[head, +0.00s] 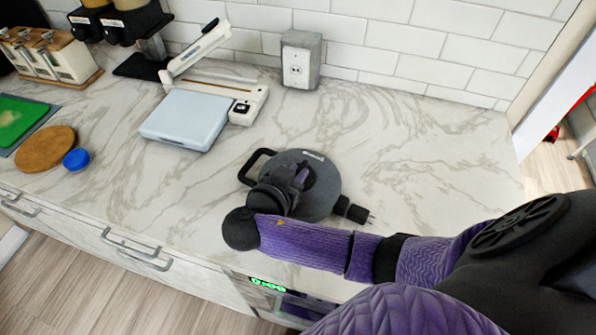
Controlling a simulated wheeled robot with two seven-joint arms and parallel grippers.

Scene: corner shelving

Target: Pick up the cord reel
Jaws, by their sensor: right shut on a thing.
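The cord reel (323,183) is a round dark grey disc with a black loop handle at its left and a black plug (352,211) at its right. It is on or just above the marble counter; I cannot tell which. My right gripper (301,176) comes over the reel from the front and is shut on it near its middle. The gripper and wrist hide part of the reel, and the exact grip is hard to see. My left gripper is not in view.
The marble countertop (420,140) is clear right of the reel. A brown round board (45,148), blue lid (76,159) and green board (18,120) lie left. Drawers line the front edge.

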